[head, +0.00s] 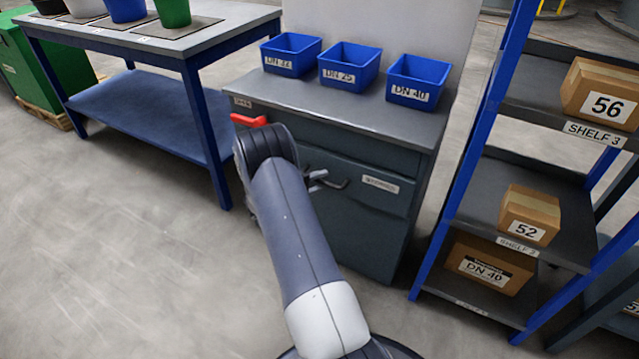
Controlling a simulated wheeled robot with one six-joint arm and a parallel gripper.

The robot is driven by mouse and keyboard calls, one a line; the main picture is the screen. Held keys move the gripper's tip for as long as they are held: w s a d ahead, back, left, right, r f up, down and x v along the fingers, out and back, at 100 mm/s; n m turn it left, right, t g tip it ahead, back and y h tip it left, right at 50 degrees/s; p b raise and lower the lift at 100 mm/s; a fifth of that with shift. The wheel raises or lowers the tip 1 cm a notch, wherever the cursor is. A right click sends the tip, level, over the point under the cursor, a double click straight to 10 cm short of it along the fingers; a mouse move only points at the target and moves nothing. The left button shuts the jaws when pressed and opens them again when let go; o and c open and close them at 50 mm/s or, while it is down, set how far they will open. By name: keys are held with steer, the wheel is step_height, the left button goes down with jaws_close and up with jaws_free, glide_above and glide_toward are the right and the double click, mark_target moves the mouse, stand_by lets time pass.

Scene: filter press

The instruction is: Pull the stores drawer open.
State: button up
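The stores drawer (365,198) is a dark grey front in the grey cabinet, with a small white label (380,184) whose text is too blurred to read surely. It looks about flush with the cabinet. Its bar handle (338,184) shows only at its right end; the rest is hidden by my arm and gripper. My gripper (318,181) is at the handle's left part, its finger ends just showing past my arm. I cannot tell whether the fingers are around the handle, touching it or apart.
Three blue bins (348,66) stand on the cabinet top (300,103). A red lever-like piece (248,120) shows at the cabinet's upper left. A blue-framed shelf rack (470,165) with boxes stands close right, a workbench (200,45) left. Floor before the cabinet is clear.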

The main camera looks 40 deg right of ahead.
steer(key=shift+d, duration=0.25)
jaws_close()
stand_by(0.5)
